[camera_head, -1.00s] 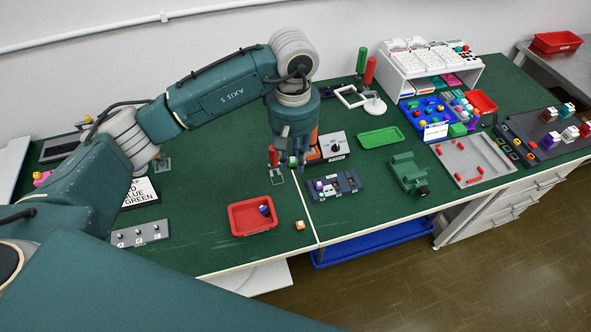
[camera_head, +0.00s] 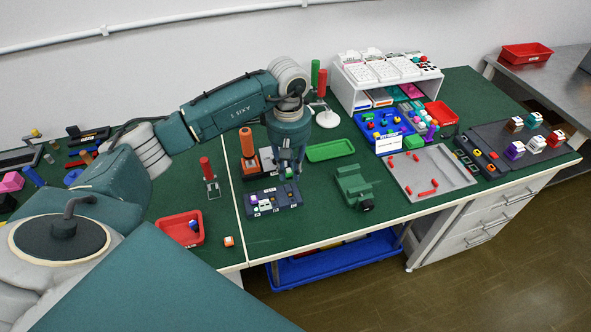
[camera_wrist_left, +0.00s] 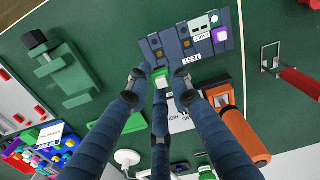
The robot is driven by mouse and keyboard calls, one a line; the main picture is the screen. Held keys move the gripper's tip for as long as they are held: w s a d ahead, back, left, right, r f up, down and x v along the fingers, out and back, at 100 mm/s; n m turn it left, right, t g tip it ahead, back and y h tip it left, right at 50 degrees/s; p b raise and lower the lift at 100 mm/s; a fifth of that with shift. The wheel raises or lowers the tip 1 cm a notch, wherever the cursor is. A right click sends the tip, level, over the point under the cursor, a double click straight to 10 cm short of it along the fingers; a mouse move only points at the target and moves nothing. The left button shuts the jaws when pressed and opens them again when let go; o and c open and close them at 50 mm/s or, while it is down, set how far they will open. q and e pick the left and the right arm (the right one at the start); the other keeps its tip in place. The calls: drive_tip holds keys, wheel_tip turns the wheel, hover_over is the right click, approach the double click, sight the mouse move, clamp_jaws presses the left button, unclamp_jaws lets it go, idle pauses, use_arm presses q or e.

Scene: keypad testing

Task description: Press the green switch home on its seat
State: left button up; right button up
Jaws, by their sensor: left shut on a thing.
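The green switch (camera_wrist_left: 161,79), with a white lower part, is between the fingertips of my left gripper (camera_wrist_left: 160,92) in the left wrist view. The gripper is shut on it. The dark blue test panel (camera_wrist_left: 187,46) lies just beyond the fingertips and carries purple, white and grey switches on its other seats. In the head view my left gripper (camera_head: 288,172) points down at the back right part of the panel (camera_head: 262,204). The fingers partly hide the switch, and I cannot tell whether it touches its seat. My right gripper is not in view.
An orange-handled device (camera_head: 247,145) stands close behind the panel. A red-handled clamp (camera_head: 208,177) is to its left and a green vise (camera_head: 354,185) to its right. A green tray (camera_head: 330,150) lies behind. The bench in front of the panel is clear.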

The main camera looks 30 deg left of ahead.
sight(291, 178)
use_arm(q)
drive_tip(key=shift+d+f+b, duration=0.1)
drive_tip(key=shift+b, duration=0.2)
drive_tip(key=shift+f+b, duration=0.4)
drive_tip(key=shift+f, duration=0.15)
wheel_tip(291, 178, down, 4)
drive_tip(key=b, duration=0.3)
drive_tip(key=shift+f+b, duration=0.25)
drive_tip(key=shift+b, duration=0.1)
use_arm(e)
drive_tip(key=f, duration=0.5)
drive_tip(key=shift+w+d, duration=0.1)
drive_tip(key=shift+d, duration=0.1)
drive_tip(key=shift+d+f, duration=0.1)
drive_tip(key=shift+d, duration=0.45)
use_arm(q)
drive_tip(key=shift+n, duration=0.3)
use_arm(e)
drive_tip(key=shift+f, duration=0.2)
